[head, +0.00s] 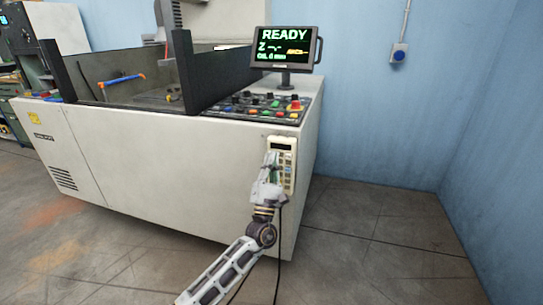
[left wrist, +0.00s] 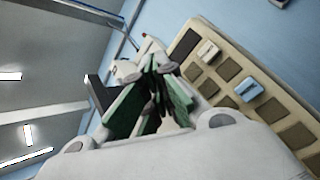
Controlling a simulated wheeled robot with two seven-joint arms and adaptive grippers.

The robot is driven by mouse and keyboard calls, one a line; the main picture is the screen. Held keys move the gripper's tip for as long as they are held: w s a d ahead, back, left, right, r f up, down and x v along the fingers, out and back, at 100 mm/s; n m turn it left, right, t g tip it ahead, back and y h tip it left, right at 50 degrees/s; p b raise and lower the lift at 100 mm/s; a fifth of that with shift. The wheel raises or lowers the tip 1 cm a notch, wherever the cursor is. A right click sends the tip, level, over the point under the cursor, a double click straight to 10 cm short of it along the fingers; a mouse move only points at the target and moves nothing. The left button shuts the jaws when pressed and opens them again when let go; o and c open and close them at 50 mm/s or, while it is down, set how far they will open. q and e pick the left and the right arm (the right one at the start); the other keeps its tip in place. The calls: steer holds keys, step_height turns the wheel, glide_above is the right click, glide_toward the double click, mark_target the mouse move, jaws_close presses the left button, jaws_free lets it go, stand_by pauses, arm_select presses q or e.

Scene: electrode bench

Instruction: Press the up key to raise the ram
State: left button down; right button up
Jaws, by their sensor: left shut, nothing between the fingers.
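A beige hand pendant (head: 290,178) with a small dark display hangs on the front of the white machine, near its right corner. In the left wrist view the pendant (left wrist: 272,108) shows tilted, with rows of brown keys, one pale key (left wrist: 208,52) and one blue key (left wrist: 248,90). I cannot read which key is up. My left gripper (head: 272,157) is shut and empty in front of the pendant, covering part of its left side. Its green-padded fingers also show in the left wrist view (left wrist: 157,68), beside the keypad. Contact with a key cannot be told. My right gripper is not in view.
The white machine (head: 190,170) has an open tank on top. A control panel (head: 262,106) with coloured buttons and a red knob sits above the pendant. A monitor (head: 285,48) reads READY. A cable hangs below the pendant. Floor to the right is clear.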

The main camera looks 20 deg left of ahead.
arm_select(q)
steer(key=shift+w+b, duration=0.35)
steer(key=shift+w, duration=0.05)
stand_by(0.9)
steer(key=shift+s, duration=0.1)
stand_by(0.4)
steer(key=shift+s, duration=0.85)
steer(key=s+p, duration=0.1)
steer(key=s, duration=0.3)
steer(key=shift+s+a+p, duration=0.1)
steer(key=shift+s+p, duration=0.2)
steer(key=shift+s, duration=0.1)
steer(key=shift+f, duration=0.1)
stand_by(0.9)
